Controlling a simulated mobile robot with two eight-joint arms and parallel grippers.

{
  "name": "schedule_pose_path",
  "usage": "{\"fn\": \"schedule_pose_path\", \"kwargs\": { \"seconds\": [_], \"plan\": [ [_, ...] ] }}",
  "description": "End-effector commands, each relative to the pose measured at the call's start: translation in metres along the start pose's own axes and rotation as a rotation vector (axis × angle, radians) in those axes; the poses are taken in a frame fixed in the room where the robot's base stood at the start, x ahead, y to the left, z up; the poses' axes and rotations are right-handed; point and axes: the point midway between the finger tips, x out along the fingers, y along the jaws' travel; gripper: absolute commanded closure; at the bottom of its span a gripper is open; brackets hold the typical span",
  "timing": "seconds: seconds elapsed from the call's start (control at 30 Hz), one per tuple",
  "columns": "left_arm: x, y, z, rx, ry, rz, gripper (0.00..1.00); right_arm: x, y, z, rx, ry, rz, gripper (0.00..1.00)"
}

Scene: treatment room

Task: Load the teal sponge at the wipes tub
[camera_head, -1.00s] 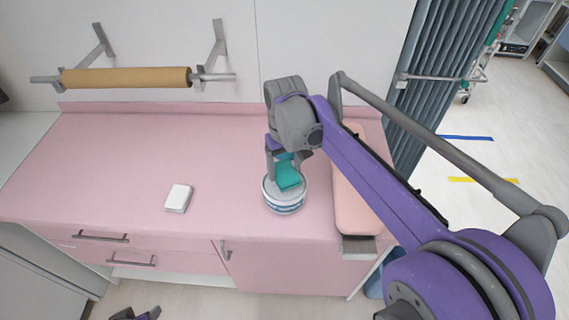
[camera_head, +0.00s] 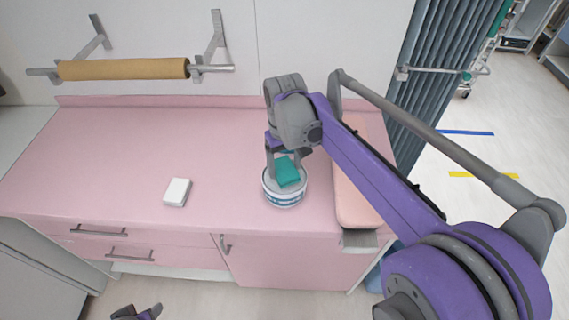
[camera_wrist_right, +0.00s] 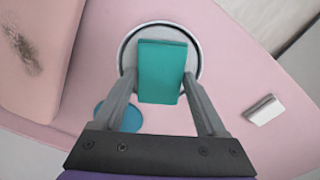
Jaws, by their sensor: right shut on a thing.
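The teal sponge (camera_head: 287,171) is held by my right gripper (camera_head: 286,160) over the white wipes tub (camera_head: 284,201). In the right wrist view the sponge (camera_wrist_right: 162,72) lies between the two grey fingers (camera_wrist_right: 160,95) and covers most of the tub's round opening, leaving the rim (camera_wrist_right: 124,48) showing around it. I cannot tell whether the sponge touches the tub's inside. The tub stands upright on the pink counter. A dark purple and grey part of my left arm (camera_head: 136,312) shows at the bottom edge; its jaws are not clear.
A small white block (camera_head: 177,192) lies on the pink counter (camera_head: 110,160) left of the tub. A blue disc (camera_wrist_right: 130,117) lies beside the tub, partly hidden by a finger. A padded pink rest (camera_head: 354,200) is to the right. The counter's left side is clear.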

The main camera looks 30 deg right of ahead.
Motion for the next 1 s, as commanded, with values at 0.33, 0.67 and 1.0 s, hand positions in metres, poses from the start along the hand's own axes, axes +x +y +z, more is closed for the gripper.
{"fn": "schedule_pose_path", "kwargs": {
  "seconds": [0.33,0.67,1.0],
  "plan": [
    [0.0025,0.0000,0.0023,0.000,-0.002,0.000,0.50,0.0046,0.0000,0.0000,0.000,0.000,0.000,0.70],
    [0.0046,0.0000,0.0043,0.000,-0.003,0.000,0.50,0.0086,0.0000,0.0000,0.000,0.000,0.000,0.70],
    [0.0051,0.0000,0.0048,0.000,-0.004,0.000,0.50,0.0098,0.0000,0.0000,0.000,0.000,0.000,0.70]
  ]
}}
